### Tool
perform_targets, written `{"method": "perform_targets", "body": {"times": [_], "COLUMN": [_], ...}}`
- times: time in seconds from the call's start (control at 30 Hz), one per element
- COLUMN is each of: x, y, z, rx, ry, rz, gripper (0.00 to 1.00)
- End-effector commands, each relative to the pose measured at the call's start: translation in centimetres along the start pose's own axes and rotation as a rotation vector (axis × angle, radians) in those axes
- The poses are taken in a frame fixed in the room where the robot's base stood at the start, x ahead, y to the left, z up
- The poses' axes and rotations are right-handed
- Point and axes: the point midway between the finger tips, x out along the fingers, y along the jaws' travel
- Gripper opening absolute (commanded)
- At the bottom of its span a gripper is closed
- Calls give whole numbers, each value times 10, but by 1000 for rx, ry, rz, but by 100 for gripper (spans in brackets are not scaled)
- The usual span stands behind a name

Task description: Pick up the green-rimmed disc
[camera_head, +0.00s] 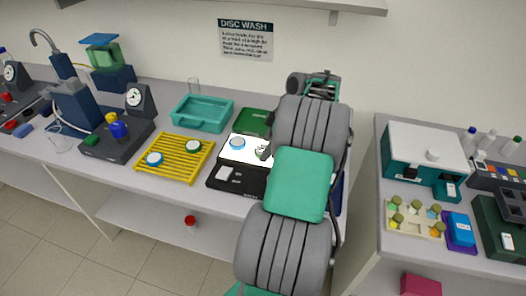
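A small pale disc with a green-looking rim (193,146) lies on the yellow slatted rack (182,169). A blue-rimmed disc (154,159) lies on the same rack, to its left. Another blue-rimmed disc (238,143) lies on the lit white panel of a black box. A pale round thing with some green (261,151) shows at the panel's right, partly covered by my gripper (264,153). My gripper is at the panel's right side, mostly hidden by my arm. I cannot tell whether its fingers are open or touch anything.
A teal tray (202,114) and a green box (254,122) stand behind. A black device with blue and yellow knobs (116,138) stands left of the rack. A second bench at right holds a teal-and-white box (425,152) and a vial rack (414,219). A floor gap separates the benches.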

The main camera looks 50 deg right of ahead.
Motion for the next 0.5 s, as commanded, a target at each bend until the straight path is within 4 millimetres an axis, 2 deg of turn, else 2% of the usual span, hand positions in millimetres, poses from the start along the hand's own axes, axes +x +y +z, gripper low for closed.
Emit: {"method": "perform_targets", "body": {"times": [0.1,0.3,0.5], "x": [12,13,13], "y": [0,1,0], "z": [-1,-1,-1], "rx": [-1,0,0], "ry": [0,-1,-1], "rz": [1,3,3], "gripper": [79,79,63]}}
